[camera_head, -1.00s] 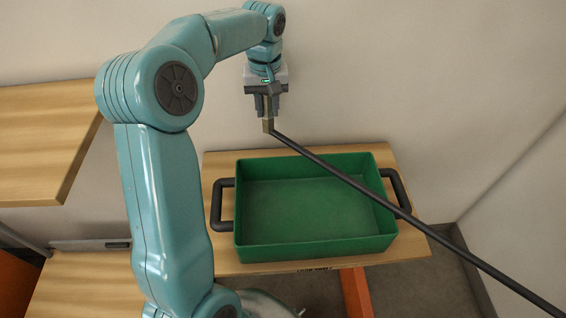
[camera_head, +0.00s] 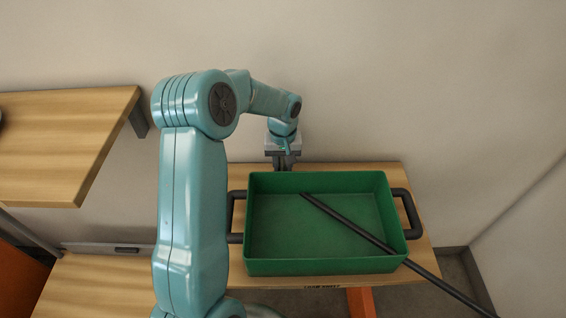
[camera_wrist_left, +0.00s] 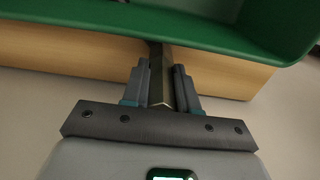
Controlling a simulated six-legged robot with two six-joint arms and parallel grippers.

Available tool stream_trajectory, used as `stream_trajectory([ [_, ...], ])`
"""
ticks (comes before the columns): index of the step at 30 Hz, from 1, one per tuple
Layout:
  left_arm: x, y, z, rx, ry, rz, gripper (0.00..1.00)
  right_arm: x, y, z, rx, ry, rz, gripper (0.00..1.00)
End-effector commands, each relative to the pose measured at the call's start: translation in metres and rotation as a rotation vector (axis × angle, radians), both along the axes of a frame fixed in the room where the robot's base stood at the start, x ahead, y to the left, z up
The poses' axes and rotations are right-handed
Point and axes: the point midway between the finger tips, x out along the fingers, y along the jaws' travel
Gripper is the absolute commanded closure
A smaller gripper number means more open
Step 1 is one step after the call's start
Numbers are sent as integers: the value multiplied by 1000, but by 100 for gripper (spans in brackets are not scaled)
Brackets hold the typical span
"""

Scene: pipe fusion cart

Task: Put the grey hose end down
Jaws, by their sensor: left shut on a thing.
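My left gripper (camera_head: 285,162) is low behind the back wall of the green tray, which hides its fingertips in the head view. The left wrist view shows its two fingers (camera_wrist_left: 161,88) closed on the hose end (camera_wrist_left: 160,76), a dull olive-grey block. The dark grey hose (camera_head: 352,227) shows from the inner back wall of the tray, runs across the inside to the right and out past the front right corner. How the hose passes the back wall cannot be told. My right gripper is not in view.
The green tray (camera_head: 320,266) with dark side handles stands on a wooden table (camera_head: 415,246). Its back wall is close to my left gripper. A higher wooden shelf (camera_head: 60,135) is at the left. A pale wall is behind the table.

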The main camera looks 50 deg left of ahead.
Motion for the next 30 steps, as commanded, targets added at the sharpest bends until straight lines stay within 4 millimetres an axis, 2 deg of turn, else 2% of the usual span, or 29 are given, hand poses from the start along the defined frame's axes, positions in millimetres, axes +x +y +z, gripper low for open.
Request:
stream_trajectory([
  [6, 0, 0, -5, 0, 0, 0, 100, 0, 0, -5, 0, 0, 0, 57],
  [7, 0, 0, -3, 0, 0, 0, 62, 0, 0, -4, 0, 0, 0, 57],
  [9, 0, 0, -3, 0, 0, 0, 46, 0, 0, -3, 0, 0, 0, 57],
  [17, 0, 0, -2, 0, 0, 0, 46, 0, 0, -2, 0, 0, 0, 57],
  [20, 0, 0, 5, 0, -1, 0, 46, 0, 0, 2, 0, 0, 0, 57],
  [23, 1, 0, 19, 3, -5, 0, 46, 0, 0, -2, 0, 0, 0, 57],
  [30, 1, 0, 77, 3, -6, 0, 46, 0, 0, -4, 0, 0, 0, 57],
])
